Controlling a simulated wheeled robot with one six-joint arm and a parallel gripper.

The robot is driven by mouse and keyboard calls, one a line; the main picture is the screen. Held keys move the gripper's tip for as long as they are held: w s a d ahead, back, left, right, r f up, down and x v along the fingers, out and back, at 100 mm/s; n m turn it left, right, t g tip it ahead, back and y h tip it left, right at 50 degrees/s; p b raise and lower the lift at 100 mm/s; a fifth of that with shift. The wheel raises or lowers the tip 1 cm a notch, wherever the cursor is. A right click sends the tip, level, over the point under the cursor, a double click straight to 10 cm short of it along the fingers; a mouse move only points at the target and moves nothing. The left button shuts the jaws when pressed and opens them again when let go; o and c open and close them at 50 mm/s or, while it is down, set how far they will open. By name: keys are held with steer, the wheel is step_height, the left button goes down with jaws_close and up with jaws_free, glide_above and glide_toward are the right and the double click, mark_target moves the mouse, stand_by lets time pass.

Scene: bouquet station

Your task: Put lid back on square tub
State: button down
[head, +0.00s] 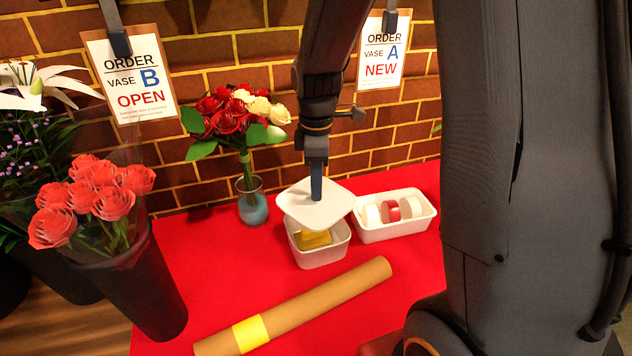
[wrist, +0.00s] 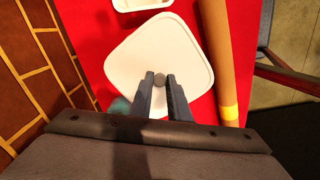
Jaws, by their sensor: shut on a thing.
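The white square lid (head: 311,207) is held above the white square tub (head: 322,249) in the head view. It looks slightly offset toward the back left, leaving the tub's front part open. Yellow blocks (head: 313,239) show inside the tub. My gripper (head: 316,197) points down and is shut on the lid's knob. In the wrist view the lid (wrist: 170,50) fills the middle, and my gripper (wrist: 160,82) has its two fingers around the round grey knob (wrist: 160,79). The tub is hidden under the lid in that view.
A white tray (head: 375,232) with ribbon rolls stands right of the tub. A cardboard tube (head: 315,300) with a yellow band lies in front. A small vase (head: 252,207) of roses stands left, near the lid. A dark bucket (head: 150,290) of roses is further left.

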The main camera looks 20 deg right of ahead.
steer(key=m, duration=0.2)
steer(key=f+m, duration=0.1)
steer(key=m, duration=0.1)
steer(key=shift+f+m, duration=0.2)
steer(key=shift+m, duration=0.2)
step_height(320, 180, down, 4)
steer(key=b, duration=0.4)
steer(key=shift+f, duration=0.1)
step_height(320, 180, down, 2)
steer(key=shift+b, duration=0.45)
steer(key=shift+p, duration=0.6)
stand_by(0.6)
steer(key=shift+f+p, duration=0.15)
steer(key=shift+p, duration=0.3)
stand_by(1.5)
steer(key=c, duration=1.1)
jaws_free()
